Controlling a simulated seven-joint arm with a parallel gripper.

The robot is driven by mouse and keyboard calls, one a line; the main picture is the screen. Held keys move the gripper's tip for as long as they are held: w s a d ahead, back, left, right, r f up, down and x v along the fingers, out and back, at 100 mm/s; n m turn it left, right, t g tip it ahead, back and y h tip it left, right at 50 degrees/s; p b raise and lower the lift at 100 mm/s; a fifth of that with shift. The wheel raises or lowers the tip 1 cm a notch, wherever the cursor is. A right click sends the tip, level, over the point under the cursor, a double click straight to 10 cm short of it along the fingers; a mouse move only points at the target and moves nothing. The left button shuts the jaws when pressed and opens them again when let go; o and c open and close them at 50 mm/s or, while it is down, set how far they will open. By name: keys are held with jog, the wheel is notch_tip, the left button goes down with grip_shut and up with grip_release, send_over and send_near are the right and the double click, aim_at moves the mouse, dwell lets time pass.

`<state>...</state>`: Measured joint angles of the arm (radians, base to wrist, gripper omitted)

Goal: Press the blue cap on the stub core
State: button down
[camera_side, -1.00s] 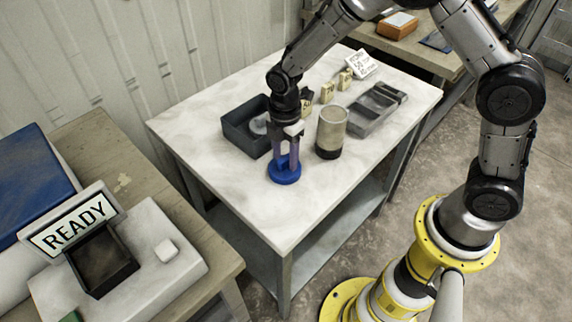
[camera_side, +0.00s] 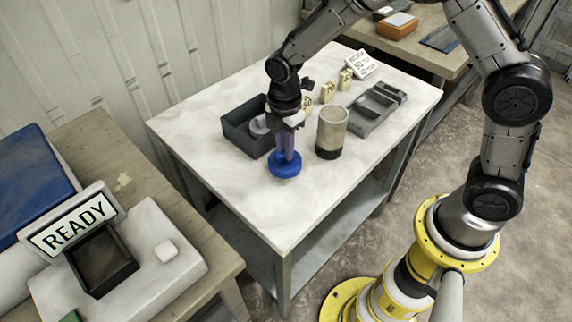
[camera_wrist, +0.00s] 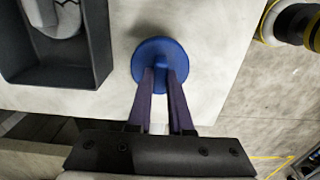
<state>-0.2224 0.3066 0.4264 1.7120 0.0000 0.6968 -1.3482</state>
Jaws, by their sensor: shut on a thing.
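The blue cap (camera_side: 285,171) is a round disc with a small raised knob, near the front left part of the pale table; it also shows in the wrist view (camera_wrist: 150,48). My gripper (camera_side: 286,152) points down over it, and its two purple fingers (camera_wrist: 160,76) are shut on the knob. I cannot tell whether the cap touches the table or hangs just above it. An upright beige-grey cylinder with a dark lower band (camera_side: 331,131), perhaps the stub core, stands right of the cap, apart from it. Its lower part and top rim are both visible.
A dark open bin (camera_side: 240,128) with a pale object inside stands left of my gripper. A grey compartment tray (camera_side: 372,115), several small yellowish tagged blocks (camera_side: 327,92) and a sign card (camera_side: 362,64) sit farther back. The table's front is clear. A READY sign (camera_side: 73,222) stands lower left.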

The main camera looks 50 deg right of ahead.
jog(key=shift+r, duration=1.75)
notch_tip(320, 180, up, 18)
jog(key=s+d, duration=0.3)
jog(key=d, duration=1.1)
jog(key=shift+s+a+f, duration=0.1)
jog(key=shift+a+f, duration=0.05)
jog(key=shift+f, duration=5.1)
jog(key=shift+f, duration=1.2)
jog(key=c, duration=0.7)
grip_release()
jog(key=shift+c, duration=0.2)
